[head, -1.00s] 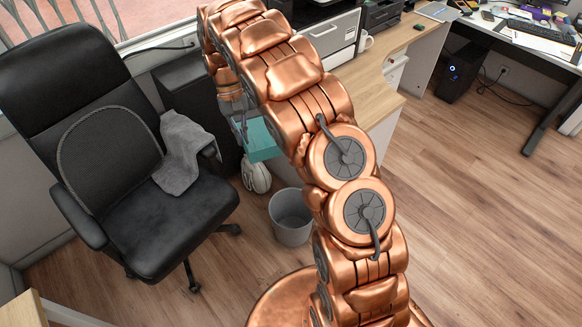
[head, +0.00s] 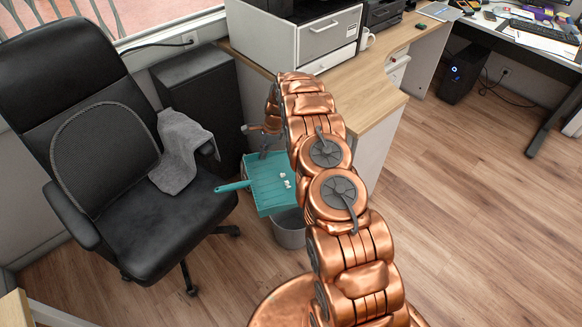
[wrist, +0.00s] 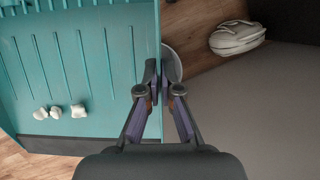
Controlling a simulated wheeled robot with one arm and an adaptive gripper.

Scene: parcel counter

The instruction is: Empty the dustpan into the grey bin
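The teal dustpan (head: 265,184) is in the air, its handle (head: 232,186) pointing left in the head view. Several small white scraps (head: 286,180) lie on it; in the wrist view, scraps (wrist: 55,112) sit close to its dark front lip (wrist: 85,145). My gripper (wrist: 160,92) is shut on the pan's side wall, at the pan's far side in the head view, where the arm partly hides it. The grey bin (head: 289,238) stands on the floor below the pan's lip side, its top partly covered by the pan. Part of its pale rim (wrist: 173,62) shows in the wrist view.
A black office chair (head: 165,220) with a grey cloth (head: 180,150) stands left of the pan. A black cabinet (head: 203,105) and a wooden counter (head: 375,95) are behind. A whitish object (wrist: 238,37) lies on the floor. Open floor (head: 460,210) extends right.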

